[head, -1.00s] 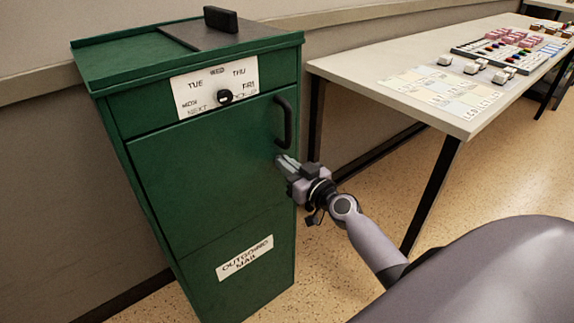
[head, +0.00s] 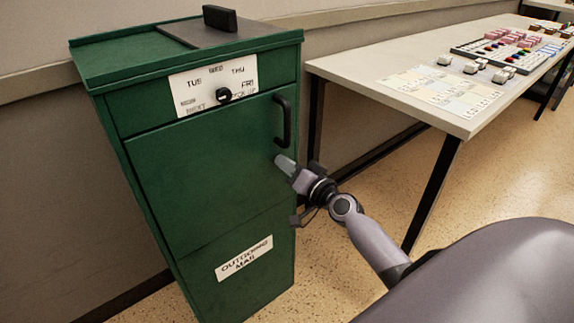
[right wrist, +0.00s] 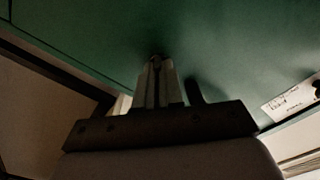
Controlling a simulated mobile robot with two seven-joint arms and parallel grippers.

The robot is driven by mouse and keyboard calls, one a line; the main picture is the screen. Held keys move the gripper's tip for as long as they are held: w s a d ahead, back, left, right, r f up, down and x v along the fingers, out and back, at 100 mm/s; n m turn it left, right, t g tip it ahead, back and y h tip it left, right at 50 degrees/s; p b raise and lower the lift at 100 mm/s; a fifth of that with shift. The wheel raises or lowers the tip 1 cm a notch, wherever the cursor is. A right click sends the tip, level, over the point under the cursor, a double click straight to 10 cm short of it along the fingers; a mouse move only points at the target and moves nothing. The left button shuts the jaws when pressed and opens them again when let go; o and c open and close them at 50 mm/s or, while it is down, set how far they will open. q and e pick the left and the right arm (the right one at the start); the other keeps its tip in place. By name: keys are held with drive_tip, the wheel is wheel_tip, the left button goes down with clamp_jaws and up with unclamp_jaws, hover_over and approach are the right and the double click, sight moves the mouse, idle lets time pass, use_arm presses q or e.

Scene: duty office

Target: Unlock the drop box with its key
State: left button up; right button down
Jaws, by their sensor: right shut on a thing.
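The green drop box (head: 205,190) stands upright against the wall, its door closed. My right gripper (head: 283,163) is at the right edge of the door, below the black handle (head: 282,122). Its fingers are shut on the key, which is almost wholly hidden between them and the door. In the right wrist view the closed fingers (right wrist: 158,82) point at the green door face and their tips meet it or nearly so. The lock is hidden behind the fingertips. My left gripper is not in view.
A weekday plate (head: 195,100) with a black knob is above the door. An "outgoing mail" label (head: 244,258) is low on the front. A pale table (head: 400,57) with cards and small blocks stands at the right. The speckled floor between is clear.

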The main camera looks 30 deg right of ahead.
drive_tip(key=m, duration=0.9)
drive_tip(key=shift+w+d+r+m, duration=0.1)
drive_tip(key=shift+r+m, duration=0.05)
drive_tip(key=shift+m, duration=0.15)
idle(0.5)
drive_tip(key=c, duration=1.3)
unclamp_jaws()
drive_tip(key=shift+o, duration=0.2)
drive_tip(key=shift+f, duration=0.2)
drive_tip(key=s, duration=0.7)
drive_tip(key=shift+d, duration=0.25)
